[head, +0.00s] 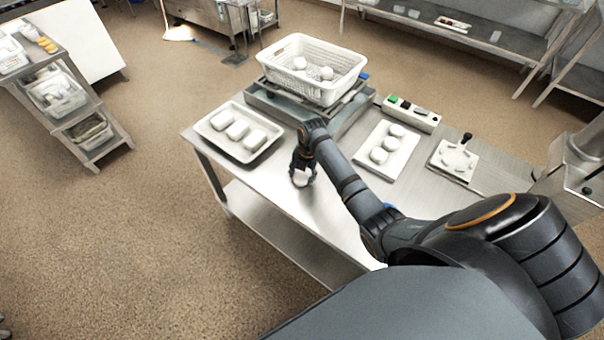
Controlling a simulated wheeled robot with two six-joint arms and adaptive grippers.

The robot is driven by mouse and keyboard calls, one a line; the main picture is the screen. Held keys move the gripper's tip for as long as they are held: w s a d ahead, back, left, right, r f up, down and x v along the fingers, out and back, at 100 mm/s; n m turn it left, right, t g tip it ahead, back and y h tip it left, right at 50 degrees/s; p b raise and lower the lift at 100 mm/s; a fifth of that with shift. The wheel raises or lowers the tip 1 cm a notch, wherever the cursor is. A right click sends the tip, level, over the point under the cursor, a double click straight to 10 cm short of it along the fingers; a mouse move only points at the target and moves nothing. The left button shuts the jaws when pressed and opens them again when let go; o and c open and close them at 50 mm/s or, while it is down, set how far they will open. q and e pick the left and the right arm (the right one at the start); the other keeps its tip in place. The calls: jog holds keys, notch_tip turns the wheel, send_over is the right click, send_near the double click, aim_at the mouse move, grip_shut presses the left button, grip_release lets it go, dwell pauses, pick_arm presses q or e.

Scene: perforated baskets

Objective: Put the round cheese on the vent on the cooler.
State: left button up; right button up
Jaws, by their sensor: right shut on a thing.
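My right gripper (302,178) hangs low over the bare front part of the steel table, between the left tray and the white board. It is shut on a small pale thing, seemingly a round cheese (300,179), mostly hidden by the fingers. Other round white cheeses lie in the perforated basket (287,82) and on the white board (370,165). A large white cabinet (85,35), perhaps the cooler, stands at the upper left. I cannot make out a vent on it. My left gripper is out of view.
A tray (223,147) of white blocks sits at the table's left end. A control box (411,113) and a white plate with a black-knobbed lever (453,160) stand to the right. A shelf cart (75,125) is at left; open floor lies between.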

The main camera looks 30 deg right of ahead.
jog(key=shift+f, duration=0.2)
jog(key=o, duration=1.2)
jog(key=shift+r, duration=0.2)
